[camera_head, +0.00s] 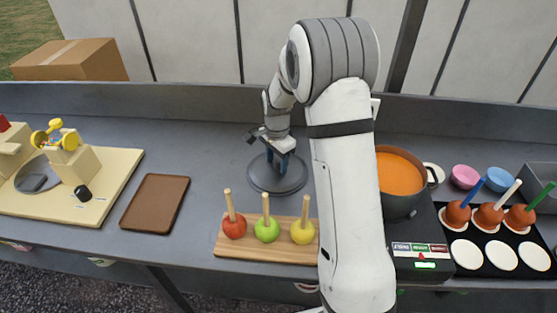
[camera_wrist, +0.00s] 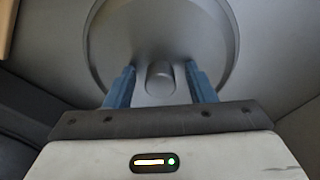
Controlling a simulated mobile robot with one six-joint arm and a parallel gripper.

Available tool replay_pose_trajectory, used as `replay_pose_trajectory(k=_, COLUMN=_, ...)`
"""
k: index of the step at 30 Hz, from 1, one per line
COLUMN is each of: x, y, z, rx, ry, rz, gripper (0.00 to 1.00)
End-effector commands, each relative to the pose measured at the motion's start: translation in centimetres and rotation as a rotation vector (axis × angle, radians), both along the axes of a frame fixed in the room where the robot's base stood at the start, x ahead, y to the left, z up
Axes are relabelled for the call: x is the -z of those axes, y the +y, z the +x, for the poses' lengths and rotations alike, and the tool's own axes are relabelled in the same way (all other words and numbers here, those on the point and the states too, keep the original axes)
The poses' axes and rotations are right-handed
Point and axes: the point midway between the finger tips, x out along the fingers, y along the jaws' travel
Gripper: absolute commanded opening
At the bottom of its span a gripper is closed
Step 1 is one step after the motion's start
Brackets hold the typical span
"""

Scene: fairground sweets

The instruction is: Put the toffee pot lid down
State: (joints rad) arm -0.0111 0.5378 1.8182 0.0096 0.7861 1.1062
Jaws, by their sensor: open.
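The toffee pot lid (camera_head: 262,183) is a dark grey disc lying flat on the grey counter, behind the wooden board. My gripper (camera_head: 282,162) is right above it, pointing down. In the wrist view, my gripper's two blue fingers (camera_wrist: 160,85) stand apart on either side of the lid's small grey knob (camera_wrist: 160,77), with a gap to each side. The lid's rim (camera_wrist: 228,60) shows around them. The toffee pot (camera_head: 402,205) stands uncovered on the burner at right, with orange toffee (camera_head: 397,174) showing inside. My arm hides part of the pot's left side.
A wooden board (camera_head: 230,249) holds a red, a green and a yellow apple on upright sticks in front of the lid. A brown tray (camera_head: 155,203) lies to the left. A black tray (camera_head: 480,262) with toffee-coated apples and white discs is at right. Counter left of the lid is clear.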

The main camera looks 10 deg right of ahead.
Motion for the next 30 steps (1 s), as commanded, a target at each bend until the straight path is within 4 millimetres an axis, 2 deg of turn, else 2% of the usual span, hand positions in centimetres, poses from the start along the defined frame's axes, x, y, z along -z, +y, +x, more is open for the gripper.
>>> replay_pose_trajectory(k=5, x=-1.1, y=0.0, z=0.1, rx=0.0, ry=-0.002, rz=0.0, gripper=0.5)
replay_pose_trajectory(k=18, x=-9.9, y=0.0, z=0.1, rx=-0.001, ry=-0.004, rz=0.0, gripper=0.5)
replay_pose_trajectory(k=24, x=-12.0, y=0.0, z=0.0, rx=-0.003, ry=-0.002, rz=0.0, gripper=0.5)
replay_pose_trajectory(k=27, x=-13.0, y=0.0, z=-0.9, rx=-0.034, ry=-0.011, rz=0.0, gripper=0.5)
replay_pose_trajectory(k=30, x=-14.5, y=-0.1, z=-3.1, rx=-0.119, ry=-0.033, rz=-0.002, gripper=0.5)
